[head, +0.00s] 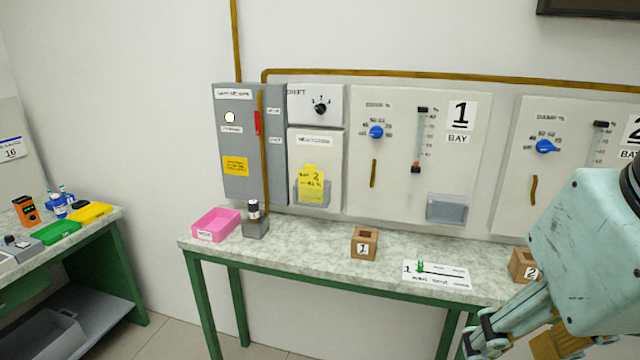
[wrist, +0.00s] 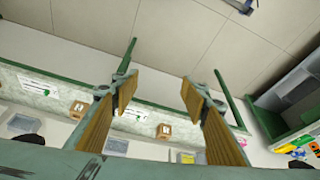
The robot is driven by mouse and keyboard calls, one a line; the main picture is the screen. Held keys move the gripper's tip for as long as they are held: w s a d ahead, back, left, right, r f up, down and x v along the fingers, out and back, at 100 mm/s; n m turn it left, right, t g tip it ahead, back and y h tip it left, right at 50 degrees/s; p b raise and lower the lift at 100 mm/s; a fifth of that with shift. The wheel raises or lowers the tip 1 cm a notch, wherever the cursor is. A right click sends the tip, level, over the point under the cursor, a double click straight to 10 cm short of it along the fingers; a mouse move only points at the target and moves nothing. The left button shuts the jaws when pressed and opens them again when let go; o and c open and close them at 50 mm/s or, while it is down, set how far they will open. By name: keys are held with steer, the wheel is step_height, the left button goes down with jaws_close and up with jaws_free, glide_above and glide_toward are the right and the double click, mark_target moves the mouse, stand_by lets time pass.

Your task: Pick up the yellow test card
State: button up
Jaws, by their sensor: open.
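The yellow test card (head: 310,183) stands upright in a small grey holder (head: 299,195) on the wall panel, below the dial marked SHIFT. Its lower part is behind the holder's front. The card also appears as a small yellow patch near the bottom of the wrist view (wrist: 186,157). My gripper (head: 515,346) is at the lower right of the head view, far to the right of the card and partly cut off by the frame edge. In the wrist view its two wood-coloured finger pads stand wide apart (wrist: 158,90), with nothing between them.
The bench (head: 310,240) below the panel carries a pink tray (head: 216,225), a small grey device (head: 255,222), wooden blocks (head: 364,243) and a white card (head: 436,274). A yellow label (head: 235,166) is on the grey cabinet. A side table (head: 110,222) stands left.

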steer(key=w+a+r+t+y, duration=0.15)
steer(key=w+a, duration=0.45)
steer(key=w, duration=0.8)
steer(key=w+a+r+t, duration=0.25)
steer(key=w+a, duration=0.25)
steer(key=w, duration=1)
steer(key=w+a+r+t+y, duration=0.1)
steer(key=w+a+t, duration=0.35)
steer(key=w, duration=0.95)
steer(key=w+a+f+m+t+h, duration=0.1)
steer(key=w+a+f, duration=0.1)
steer(key=w+a, duration=0.35)
steer(key=w+a+f+h, duration=0.1)
steer(key=w+a, duration=0.2)
steer(key=w, duration=0.5)
steer(key=m+t+h, duration=0.1)
steer(key=t+h, duration=0.2)
glide_toward(310, 167)
steer(key=s+r, duration=0.1)
steer(key=s, duration=0.1)
steer(key=shift+s+a+f+m+t+h+p, duration=0.2)
steer(key=shift+a+f+t+h+p, duration=0.05)
steer(key=shift+a+f+h, duration=0.2)
steer(key=shift+s+a+f+m+t+h+p, duration=0.2)
steer(key=shift+a+f+h+p, duration=0.1)
steer(key=shift+f+h, duration=0.15)
steer(key=shift+w, duration=0.15)
steer(key=shift+b+x, duration=0.7)
steer(key=shift+x, duration=3.5)
steer(key=shift+w, duration=0.1)
